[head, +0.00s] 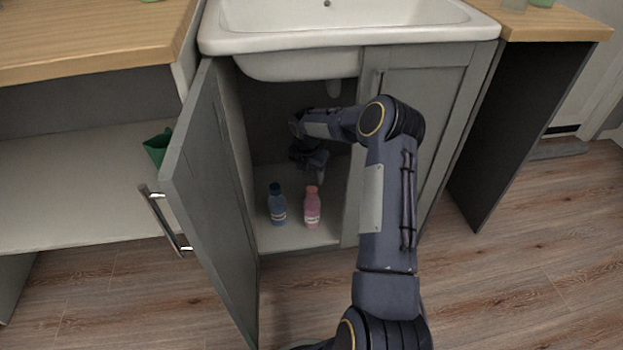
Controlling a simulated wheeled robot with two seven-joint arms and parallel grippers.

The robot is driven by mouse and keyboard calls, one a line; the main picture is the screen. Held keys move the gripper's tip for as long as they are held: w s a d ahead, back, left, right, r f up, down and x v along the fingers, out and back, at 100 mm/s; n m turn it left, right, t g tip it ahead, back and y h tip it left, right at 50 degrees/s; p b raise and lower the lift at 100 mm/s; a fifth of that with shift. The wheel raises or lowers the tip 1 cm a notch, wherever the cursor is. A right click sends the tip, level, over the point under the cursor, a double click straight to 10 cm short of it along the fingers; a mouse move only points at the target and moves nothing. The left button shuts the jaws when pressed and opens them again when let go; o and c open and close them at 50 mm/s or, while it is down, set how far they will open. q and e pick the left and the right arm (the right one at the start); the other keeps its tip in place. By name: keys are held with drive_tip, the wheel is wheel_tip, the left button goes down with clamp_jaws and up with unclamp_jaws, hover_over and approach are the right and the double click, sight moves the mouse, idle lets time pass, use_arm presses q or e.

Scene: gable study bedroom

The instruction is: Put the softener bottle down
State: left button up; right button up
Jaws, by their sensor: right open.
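Two small bottles stand upright on the cabinet floor (295,237) under the sink. One is blue with a dark cap (278,207), on the left. The other is pink (312,210), on the right. I cannot tell from the labels which one is the softener bottle. My right gripper (311,174) is inside the cabinet, open, behind and above the bottles, close to the pink bottle's cap. It holds nothing that I can see. My left gripper is not in view.
The left cabinet door (212,190) with its handle (166,220) stands open toward me; the right door (425,120) is shut. The white sink (345,40) hangs low above the opening. A green container (158,147) is beside the open door. The wooden floor in front is clear.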

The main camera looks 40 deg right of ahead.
drive_tip(key=r, duration=0.3)
drive_tip(key=shift+s+a+r+p, duration=0.1)
drive_tip(key=shift+a+r+p, duration=0.1)
drive_tip(key=shift+p, duration=0.2)
